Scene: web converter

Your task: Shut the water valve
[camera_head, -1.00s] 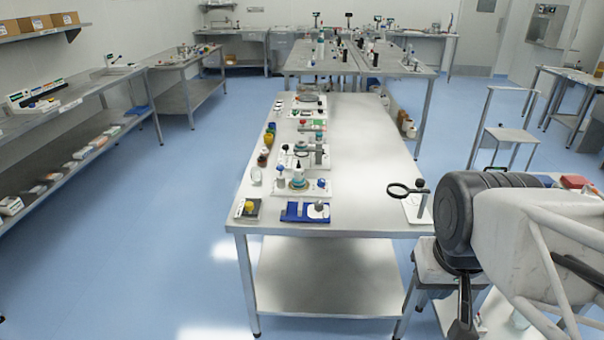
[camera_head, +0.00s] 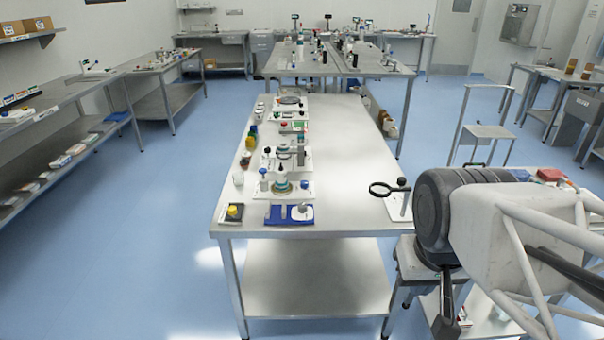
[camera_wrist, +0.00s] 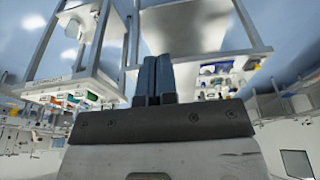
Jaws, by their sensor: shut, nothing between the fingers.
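I cannot pick out a water valve for certain in either view. In the wrist view my gripper (camera_wrist: 153,78) has its two dark fingers close together, with nothing between them. It points into open space, apart from the benches. In the head view a large part of my arm fills the lower right and hides what lies behind it.
A steel bench (camera_head: 345,180) with small instruments along its left side stands ahead. A wall bench (camera_head: 75,100) runs along the left. Blue floor (camera_head: 140,240) is clear between them.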

